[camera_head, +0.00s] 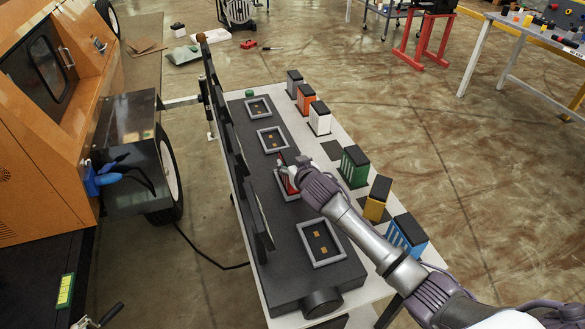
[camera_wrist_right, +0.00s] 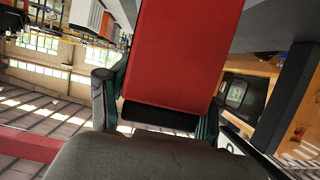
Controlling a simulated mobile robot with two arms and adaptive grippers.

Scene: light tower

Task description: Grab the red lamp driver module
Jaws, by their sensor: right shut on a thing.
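The red lamp driver module (camera_head: 291,187) is in my right gripper (camera_head: 289,172), over the third grey-framed slot of the black panel (camera_head: 292,215). The arm and gripper cover part of it. In the right wrist view the red module (camera_wrist_right: 185,50) fills the upper middle, with its dark end between the fingers of my right gripper (camera_wrist_right: 157,112), which is shut on it. I cannot tell whether the module is seated in the slot or just above it. My left gripper is not in view.
Grey-framed slots (camera_head: 272,139) lie along the panel on the white table (camera_head: 344,129). Orange (camera_head: 306,97), white (camera_head: 320,120), green (camera_head: 354,168), yellow (camera_head: 375,206) and blue (camera_head: 407,238) modules stand along its right side. A dark pad (camera_head: 331,150) is bare. Upright dark panels (camera_head: 258,207) line the left edge.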

